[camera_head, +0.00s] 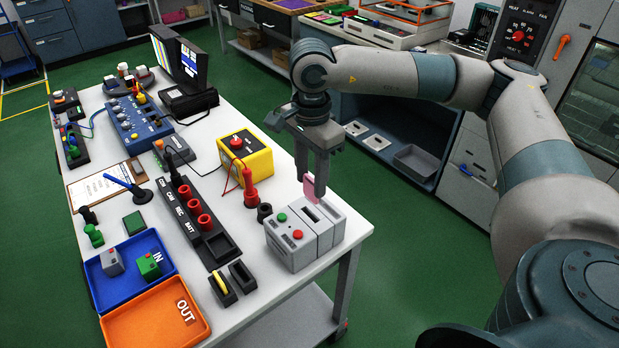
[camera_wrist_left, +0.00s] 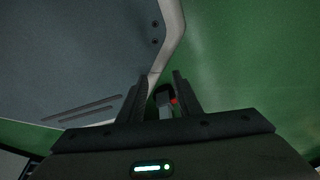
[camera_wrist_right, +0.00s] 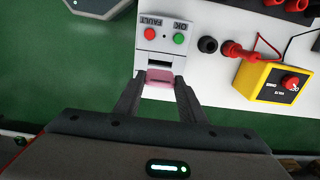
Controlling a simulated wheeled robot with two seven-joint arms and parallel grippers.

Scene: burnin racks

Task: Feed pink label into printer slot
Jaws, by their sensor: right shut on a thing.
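The pink label (camera_head: 310,187) is held upright between the fingers of my right gripper (camera_head: 312,190), just above the back of the grey printer (camera_head: 290,248). The printer has a dark slot in its top, a green button and a red button. In the right wrist view the pink label (camera_wrist_right: 160,76) sits between the fingertips of the right gripper (camera_wrist_right: 158,82), beside the printer's dark slot (camera_wrist_right: 159,66). I cannot tell whether the label touches the printer. My left gripper (camera_wrist_left: 164,82) shows only in its own wrist view, fingers apart and empty, away from the table.
A yellow meter (camera_head: 246,160) with red leads stands left of the printer, near a black strip with red sockets (camera_head: 190,207). A blue tray (camera_head: 105,290) and an orange tray (camera_head: 130,328) lie at the table's front left. The table edge is close right of the printer.

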